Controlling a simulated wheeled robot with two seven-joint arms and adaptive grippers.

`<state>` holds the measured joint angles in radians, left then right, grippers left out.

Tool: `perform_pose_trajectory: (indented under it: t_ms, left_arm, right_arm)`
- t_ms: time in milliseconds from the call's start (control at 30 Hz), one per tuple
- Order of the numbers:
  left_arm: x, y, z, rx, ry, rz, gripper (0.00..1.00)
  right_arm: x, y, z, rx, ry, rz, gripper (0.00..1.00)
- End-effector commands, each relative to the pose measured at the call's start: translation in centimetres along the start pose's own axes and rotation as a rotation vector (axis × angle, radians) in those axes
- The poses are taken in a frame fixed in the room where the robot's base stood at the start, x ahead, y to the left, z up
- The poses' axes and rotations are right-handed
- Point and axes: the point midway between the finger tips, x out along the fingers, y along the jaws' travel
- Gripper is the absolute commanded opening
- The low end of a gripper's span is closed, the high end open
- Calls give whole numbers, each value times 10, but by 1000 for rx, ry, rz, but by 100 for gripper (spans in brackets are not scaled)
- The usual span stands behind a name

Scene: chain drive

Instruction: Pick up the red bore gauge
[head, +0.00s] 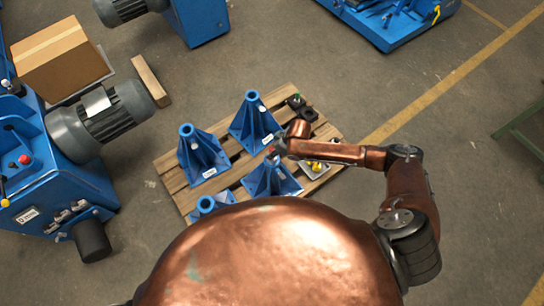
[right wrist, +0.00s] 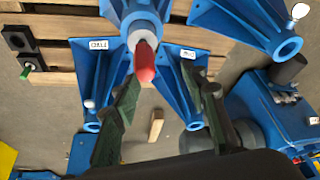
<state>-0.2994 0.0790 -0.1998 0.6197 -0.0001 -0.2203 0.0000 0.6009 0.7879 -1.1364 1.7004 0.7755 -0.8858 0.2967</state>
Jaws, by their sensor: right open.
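The red bore gauge (right wrist: 146,63) shows in the right wrist view, with its red end standing out of the top bore of a blue pedestal (right wrist: 125,12). In the head view a small red spot (head: 270,150) shows above the near right pedestal (head: 270,181). My right gripper (right wrist: 168,88) is open. Its two dark fingers lie to either side of the red end and a little short of it, apart from it and empty between. In the head view my right arm reaches in from the right and partly covers the spot. My left gripper is not in view.
Other blue pedestals (head: 201,157) stand close by on the wooden pallet (head: 172,178). Black blocks (head: 307,115) and a tray with yellow pieces (head: 314,170) lie at its right. A green-tipped piece (right wrist: 26,72) sits by a black block. Blue machines (head: 65,185) stand at the left.

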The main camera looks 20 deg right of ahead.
Motion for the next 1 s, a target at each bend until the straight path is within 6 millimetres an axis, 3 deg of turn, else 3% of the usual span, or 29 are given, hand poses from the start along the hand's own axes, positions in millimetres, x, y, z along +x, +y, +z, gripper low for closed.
perform_pose_trajectory:
  t_ms: [33, 167, 733, 1000]
  left_arm:
    - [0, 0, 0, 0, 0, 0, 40]
    - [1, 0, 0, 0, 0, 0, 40]
    - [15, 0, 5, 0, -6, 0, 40]
    - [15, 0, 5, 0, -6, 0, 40]
  right_arm:
    - [-2, 12, 0, 1, -5, 13, 40]
    - [1, 24, 1, 10, -11, 23, 40]
    - [70, 23, 9, 10, -10, 23, 40]
    - [75, 23, 9, 10, -10, 23, 40]
